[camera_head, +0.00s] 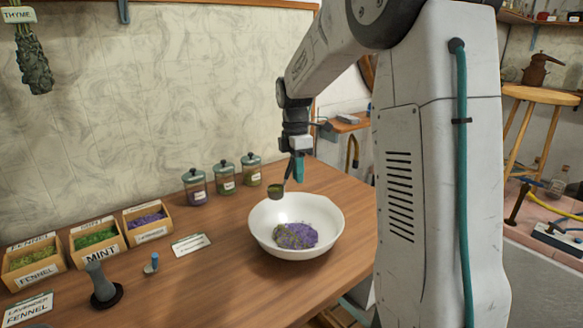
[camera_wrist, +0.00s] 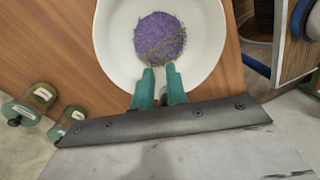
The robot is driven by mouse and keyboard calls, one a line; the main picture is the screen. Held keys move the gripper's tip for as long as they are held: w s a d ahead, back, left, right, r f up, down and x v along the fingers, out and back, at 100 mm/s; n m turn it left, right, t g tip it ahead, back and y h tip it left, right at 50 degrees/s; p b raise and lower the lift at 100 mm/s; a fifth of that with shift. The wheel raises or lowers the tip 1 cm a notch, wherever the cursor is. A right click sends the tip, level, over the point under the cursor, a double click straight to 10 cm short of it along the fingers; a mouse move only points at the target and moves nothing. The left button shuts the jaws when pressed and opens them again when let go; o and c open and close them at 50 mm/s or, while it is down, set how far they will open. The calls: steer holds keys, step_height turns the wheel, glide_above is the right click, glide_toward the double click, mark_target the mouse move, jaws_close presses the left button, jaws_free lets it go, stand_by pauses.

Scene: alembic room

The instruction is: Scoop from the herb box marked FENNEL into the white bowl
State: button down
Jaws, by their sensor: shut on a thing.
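The herb box marked FENNEL (camera_head: 37,276) stands at the left of the table, holding yellow-green herb. The white bowl (camera_head: 263,238) sits near the table's right side, with a purple heap and a grey-green heap inside. The bowl also shows in the wrist view (camera_wrist: 112,45), with purple herb and green bits. My gripper (camera_head: 298,170) is shut on a small dark scoop (camera_head: 276,191), held above the bowl's back left rim. The scoop's cup seems to hold something greenish. In the wrist view the teal fingers (camera_wrist: 161,85) are over the bowl's rim; the scoop is not clear there.
The MINT box (camera_head: 101,254) and a box of purple herb (camera_head: 152,236) stand beside the fennel. Several lidded jars (camera_head: 224,179) line the back. A pestle-like tool (camera_head: 101,284), a small blue-topped item (camera_head: 152,264) and cards (camera_head: 191,244) occupy the front left.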

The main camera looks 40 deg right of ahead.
step_height(320, 180, down, 3)
steer(key=g+h, duration=0.2)
steer(key=h, duration=0.1)
steer(key=g+h, duration=0.1)
steer(key=h, duration=0.3)
steer(key=g+h, duration=0.2)
steer(key=h, duration=0.2)
steer(key=shift+r+m+g, duration=0.15)
steer(key=shift+m+g, duration=0.15)
steer(key=shift+m, duration=0.1)
steer(key=shift+r, duration=0.1)
stand_by(0.7)
steer(key=shift+s+d+r+t+y, duration=0.15)
steer(key=shift+r+t+y, duration=0.45)
steer(key=shift+r+y, duration=0.4)
steer(key=shift+d+t+y, duration=0.1)
steer(key=shift+t+y, duration=0.3)
steer(key=shift+y, duration=0.6)
steer(key=t+y, duration=0.1)
steer(key=y, duration=0.1)
steer(key=t+y, duration=0.1)
steer(key=y, duration=0.1)
steer(key=r+t+y, duration=0.1)
steer(key=y, duration=0.2)
steer(key=shift+a+n+t, duration=0.2)
steer(key=shift+n+t, duration=0.1)
steer(key=shift+n, duration=0.1)
